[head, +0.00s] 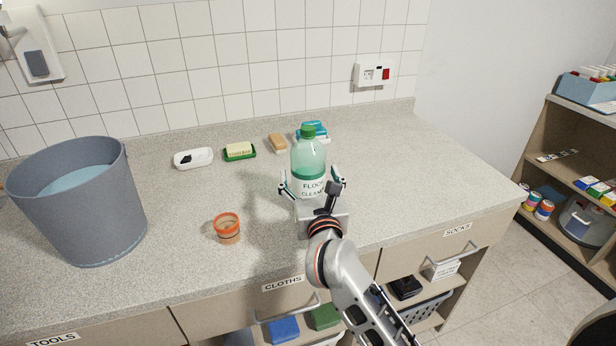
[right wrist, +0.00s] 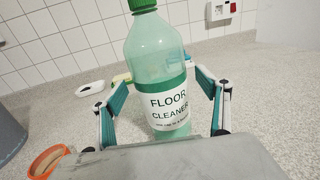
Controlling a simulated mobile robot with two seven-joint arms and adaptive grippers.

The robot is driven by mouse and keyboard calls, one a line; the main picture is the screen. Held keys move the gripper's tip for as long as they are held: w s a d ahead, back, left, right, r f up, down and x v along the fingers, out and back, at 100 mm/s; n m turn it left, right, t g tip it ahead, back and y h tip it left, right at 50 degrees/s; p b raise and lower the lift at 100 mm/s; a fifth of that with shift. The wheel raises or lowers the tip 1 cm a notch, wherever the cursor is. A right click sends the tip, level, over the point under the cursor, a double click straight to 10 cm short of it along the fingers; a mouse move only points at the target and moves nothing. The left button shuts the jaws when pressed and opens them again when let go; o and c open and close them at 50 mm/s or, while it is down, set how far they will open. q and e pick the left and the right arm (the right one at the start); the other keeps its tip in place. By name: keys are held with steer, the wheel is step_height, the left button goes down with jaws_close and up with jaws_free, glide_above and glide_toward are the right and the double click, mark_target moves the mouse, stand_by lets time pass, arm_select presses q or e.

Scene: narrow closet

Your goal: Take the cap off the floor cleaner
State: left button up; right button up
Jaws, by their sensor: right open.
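The floor cleaner (head: 309,162) is a clear green bottle with a white label, standing upright on the counter. Its green cap (head: 308,130) is on the top. In the right wrist view the bottle (right wrist: 155,60) stands between the fingers, and its cap (right wrist: 143,4) is cut by the top edge. My right gripper (head: 311,186) is open, with a finger on either side of the bottle at label height. In the right wrist view (right wrist: 163,105) gaps show between the fingers and the bottle. My left gripper is not in view.
A grey bucket (head: 80,215) with bluish liquid stands at the left. An orange-rimmed cup (head: 228,230) is left of my right gripper. Behind are a white dish (head: 194,158), a soap on a green dish (head: 240,152) and a tan block (head: 278,143). The right counter is clear.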

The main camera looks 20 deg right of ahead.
steer(key=shift+w+d, duration=0.2)
steer(key=shift+w, duration=1.2)
steer(key=c, duration=1.4)
steer(key=shift+r, duration=0.1)
steer(key=c, duration=0.4)
